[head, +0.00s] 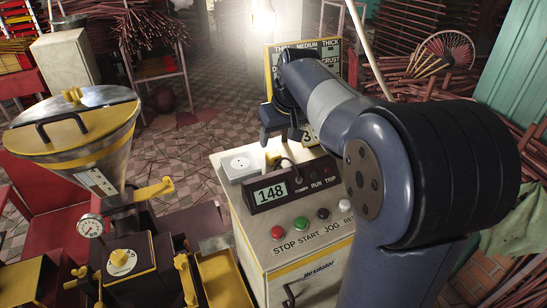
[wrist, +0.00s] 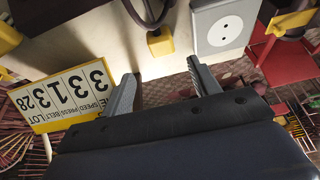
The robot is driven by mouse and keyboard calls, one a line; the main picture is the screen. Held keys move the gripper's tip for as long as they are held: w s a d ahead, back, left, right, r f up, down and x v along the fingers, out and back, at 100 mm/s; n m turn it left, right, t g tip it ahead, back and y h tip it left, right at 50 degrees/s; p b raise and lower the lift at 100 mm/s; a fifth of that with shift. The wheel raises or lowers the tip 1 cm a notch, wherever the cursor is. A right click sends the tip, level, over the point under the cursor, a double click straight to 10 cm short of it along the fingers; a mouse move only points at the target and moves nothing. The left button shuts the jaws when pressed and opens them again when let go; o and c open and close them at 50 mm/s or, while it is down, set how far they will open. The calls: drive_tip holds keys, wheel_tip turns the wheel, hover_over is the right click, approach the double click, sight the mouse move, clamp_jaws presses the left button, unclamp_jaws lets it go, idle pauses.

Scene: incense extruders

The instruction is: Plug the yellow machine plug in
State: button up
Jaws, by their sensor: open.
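The yellow plug (wrist: 160,42) lies on the pale cabinet top in the wrist view, with a dark cable running from it. In the head view it shows as a small yellow piece (head: 273,157), partly hidden. The white socket (wrist: 224,26) with two holes is to the right of the plug in the wrist view; it also shows in the head view (head: 240,164), with nothing in it. My gripper (wrist: 161,70) is open and empty. Its fingers point toward the plug, which lies just beyond the fingertips, apart from them. In the head view my arm partly hides the gripper.
The control box (head: 290,188) reading 148 stands on the cabinet (head: 285,262) close to the plug, with several buttons in front. A number board (wrist: 68,95) is left in the wrist view. The yellow hopper machine (head: 82,128) stands left in the head view.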

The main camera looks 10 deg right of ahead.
sight(273, 153)
drive_tip(key=shift+w+f, duration=0.15)
drive_tip(key=shift+f, duration=0.25)
drive_tip(key=x, duration=0.4)
drive_tip(key=shift+s+a+f+p, duration=0.25)
drive_tip(key=shift+s+f+p, duration=0.05)
drive_tip(key=shift+p, duration=0.1)
drive_tip(key=shift+w+f, duration=0.2)
drive_tip(key=shift+f, duration=0.2)
drive_tip(key=shift+c, duration=0.4)
drive_tip(key=c, duration=0.9)
